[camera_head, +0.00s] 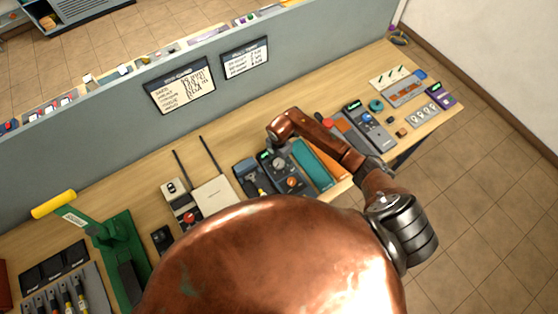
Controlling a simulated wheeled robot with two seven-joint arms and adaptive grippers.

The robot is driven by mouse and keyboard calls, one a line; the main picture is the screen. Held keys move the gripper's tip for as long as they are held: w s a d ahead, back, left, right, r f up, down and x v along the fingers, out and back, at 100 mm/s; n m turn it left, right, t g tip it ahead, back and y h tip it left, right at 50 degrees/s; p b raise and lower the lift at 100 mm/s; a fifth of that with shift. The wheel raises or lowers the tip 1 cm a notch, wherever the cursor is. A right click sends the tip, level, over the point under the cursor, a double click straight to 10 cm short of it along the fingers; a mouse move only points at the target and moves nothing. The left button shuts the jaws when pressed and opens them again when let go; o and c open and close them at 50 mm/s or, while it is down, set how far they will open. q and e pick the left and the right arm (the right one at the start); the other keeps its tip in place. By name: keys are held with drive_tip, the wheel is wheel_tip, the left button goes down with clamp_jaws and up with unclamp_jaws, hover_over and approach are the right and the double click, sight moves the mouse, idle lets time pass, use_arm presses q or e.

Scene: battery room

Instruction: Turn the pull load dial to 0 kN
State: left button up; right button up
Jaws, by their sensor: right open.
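A dark tester unit (284,186) lies on the bench in the middle. It has a small lit green display, a grey round knob (278,162) and an orange-marked knob (292,181). The labels are too small to read, so I cannot tell which knob is the pull load dial. My right arm reaches in from the right over the bench. My right gripper (273,135) is open, at the far side of this unit and apart from its knobs as far as I can see. Its fingers are small and partly hidden. My left gripper is not in view.
A teal case (312,166) and an orange case lie right of the unit. A device with a red knob (189,217) stands left. A green press with a yellow handle (54,204) stands at the far left. A grey partition (115,122) with two signs runs behind the bench.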

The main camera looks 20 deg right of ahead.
drive_tip(key=shift+c, duration=0.6)
drive_tip(key=c, duration=1)
drive_tip(key=shift+c, duration=0.2)
